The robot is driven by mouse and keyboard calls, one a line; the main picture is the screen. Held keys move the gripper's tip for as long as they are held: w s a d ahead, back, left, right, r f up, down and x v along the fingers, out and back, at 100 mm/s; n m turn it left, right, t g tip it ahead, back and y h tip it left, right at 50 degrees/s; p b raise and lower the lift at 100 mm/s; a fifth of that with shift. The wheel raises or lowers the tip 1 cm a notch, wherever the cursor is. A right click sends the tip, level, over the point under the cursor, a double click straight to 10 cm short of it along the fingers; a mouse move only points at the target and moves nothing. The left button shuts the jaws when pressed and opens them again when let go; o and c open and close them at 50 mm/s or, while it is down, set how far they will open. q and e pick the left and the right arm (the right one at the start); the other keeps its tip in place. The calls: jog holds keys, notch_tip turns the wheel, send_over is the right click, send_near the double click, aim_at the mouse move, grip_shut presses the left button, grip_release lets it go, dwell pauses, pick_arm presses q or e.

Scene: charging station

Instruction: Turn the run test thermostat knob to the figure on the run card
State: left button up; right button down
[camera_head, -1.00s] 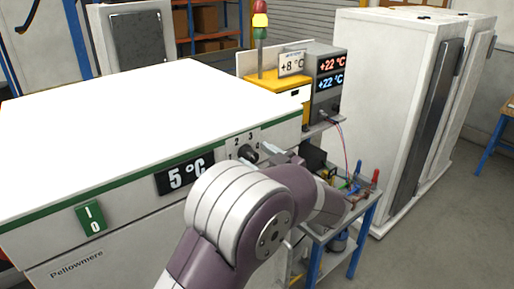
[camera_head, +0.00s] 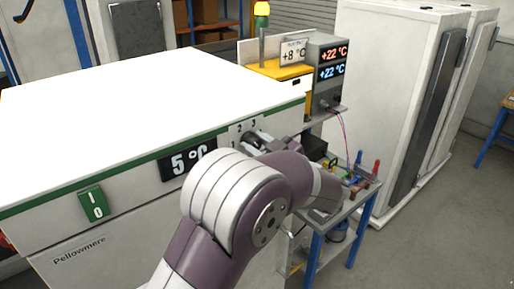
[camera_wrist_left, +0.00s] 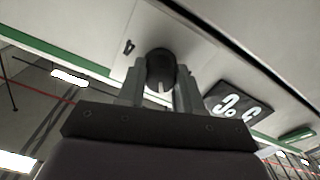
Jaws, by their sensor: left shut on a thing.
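The thermostat knob (camera_wrist_left: 160,66) is dark and round with a pale pointer line, seen in the left wrist view. My left gripper (camera_head: 257,141) is at the knob, its two fingers shut on either side of it. In the head view the gripper and arm mostly hide the knob. The dial plate (camera_head: 237,130) shows the figures 2 and 3; other marks are covered or unclear. The freezer's display (camera_head: 180,164) reads 5 °C, its right end partly behind my arm. A card (camera_head: 293,53) reads +8 °C. My right gripper is not in view.
The white freezer body (camera_head: 130,110) fills the left, with a green I/O switch (camera_head: 92,205). A blue-framed cart (camera_head: 350,215) with wires and small tools stands right of my arm. White cabinets (camera_head: 400,90) stand behind.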

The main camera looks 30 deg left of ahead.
pick_arm(q)
jog(key=n+b, duration=0.4)
jog(key=b, duration=0.3)
jog(key=n+b, duration=0.5)
jog(key=b, duration=0.3)
jog(key=shift+s+f+n, duration=0.1)
jog(key=shift+f+n, duration=0.1)
jog(key=shift+n, duration=0.1)
jog(key=shift+r+n+b, duration=0.2)
jog(key=shift+n+b, duration=0.7)
jog(key=shift+b, duration=0.2)
jog(key=o, duration=1)
jog(key=shift+s+a, duration=0.1)
jog(key=shift+s, duration=0.05)
